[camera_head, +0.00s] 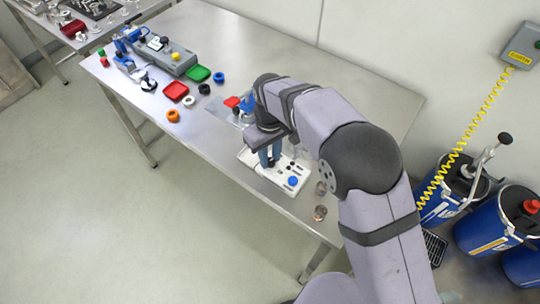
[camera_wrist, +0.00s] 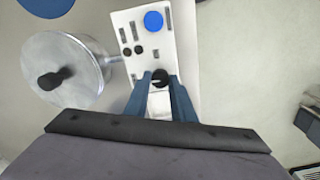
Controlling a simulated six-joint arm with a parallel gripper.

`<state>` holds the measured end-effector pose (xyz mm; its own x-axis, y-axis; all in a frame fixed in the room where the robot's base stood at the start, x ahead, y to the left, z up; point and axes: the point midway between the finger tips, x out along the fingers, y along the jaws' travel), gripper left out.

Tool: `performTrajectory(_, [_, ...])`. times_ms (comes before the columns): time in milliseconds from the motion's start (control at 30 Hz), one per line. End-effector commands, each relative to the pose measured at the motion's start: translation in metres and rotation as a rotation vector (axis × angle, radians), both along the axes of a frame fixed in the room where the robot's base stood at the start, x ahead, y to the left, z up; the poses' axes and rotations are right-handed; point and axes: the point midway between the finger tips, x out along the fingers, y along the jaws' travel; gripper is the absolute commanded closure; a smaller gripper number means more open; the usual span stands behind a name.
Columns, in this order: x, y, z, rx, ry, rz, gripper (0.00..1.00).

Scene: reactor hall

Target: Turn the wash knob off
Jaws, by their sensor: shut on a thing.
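A white control panel (camera_head: 300,168) lies on the near edge of the steel table and also shows in the wrist view (camera_wrist: 128,17). It carries a blue round cap (camera_wrist: 153,20), dark slots and small black round parts. A black knob (camera_wrist: 160,77) sits on the panel between my blue fingers. My gripper (camera_wrist: 159,82) is shut on this knob, with a finger on either side. In the head view my gripper (camera_head: 269,160) points down at the panel, and its fingertips and the knob are hard to make out. I cannot read any label or the knob's setting.
A shiny metal vessel (camera_wrist: 62,60) with a black handle is left of the panel in the wrist view. Small glass items (camera_head: 320,212) stand at the table's near edge. Red (camera_head: 176,91) and green (camera_head: 198,73) trays and several coloured rings lie farther left. Blue drums (camera_head: 490,218) stand at right.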

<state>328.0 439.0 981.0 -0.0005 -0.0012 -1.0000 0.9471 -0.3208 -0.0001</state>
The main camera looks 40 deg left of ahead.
Motion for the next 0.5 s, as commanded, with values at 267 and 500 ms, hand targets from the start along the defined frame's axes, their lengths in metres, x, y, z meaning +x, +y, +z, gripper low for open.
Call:
performTrajectory(267, [0.0008, 0.0018, 0.0023, 0.006, -0.004, 0.073, 1.0])
performTrajectory(500, [0.0009, 0.0019, 0.0025, 0.006, -0.004, 0.082, 1.0])
